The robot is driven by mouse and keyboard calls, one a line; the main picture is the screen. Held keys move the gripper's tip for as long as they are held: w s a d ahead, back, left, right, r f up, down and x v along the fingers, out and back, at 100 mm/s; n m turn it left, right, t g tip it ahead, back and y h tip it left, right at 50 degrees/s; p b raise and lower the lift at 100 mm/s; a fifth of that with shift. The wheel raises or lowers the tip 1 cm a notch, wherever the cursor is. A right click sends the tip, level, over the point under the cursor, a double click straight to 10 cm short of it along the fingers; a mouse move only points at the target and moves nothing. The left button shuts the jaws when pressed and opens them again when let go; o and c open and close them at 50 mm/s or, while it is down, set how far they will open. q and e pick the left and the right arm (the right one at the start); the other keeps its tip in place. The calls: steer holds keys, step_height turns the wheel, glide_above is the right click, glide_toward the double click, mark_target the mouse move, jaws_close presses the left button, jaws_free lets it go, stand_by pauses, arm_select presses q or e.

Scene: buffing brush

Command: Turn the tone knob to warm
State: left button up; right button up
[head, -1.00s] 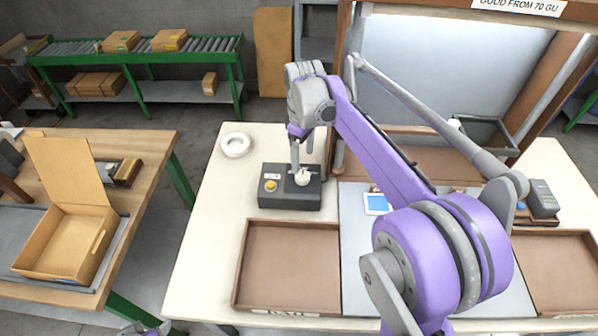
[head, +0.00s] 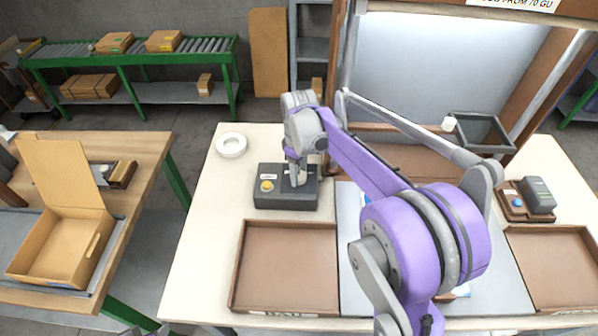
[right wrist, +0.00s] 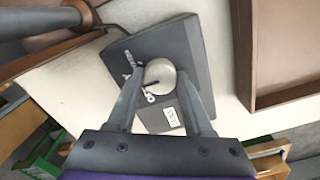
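The dark control box (head: 286,201) stands on the pale worktable, with a yellow button and a small white label on its top. The round pale tone knob (right wrist: 158,74) shows in the right wrist view, with a dark pointer line on it. My right gripper (head: 298,179) is down at the box and hides the knob in the head view. In the right wrist view its two fingers (right wrist: 160,80) stand on either side of the knob, close to its edges; whether they press on it I cannot tell. My left gripper is out of view.
A white ring (head: 231,145) lies behind the box. A brown tray (head: 286,306) is in front of it, and another tray (head: 560,308) is at the right. A grey bin (head: 483,130) and a small device (head: 537,196) stand at the right. My right arm spans the table's middle.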

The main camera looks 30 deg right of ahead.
jaws_close()
steer(key=shift+m, duration=0.3)
steer(key=m, duration=0.9)
steer(key=shift+b, duration=0.4)
steer(key=shift+m, duration=0.3)
steer(key=o, duration=0.6)
jaws_free()
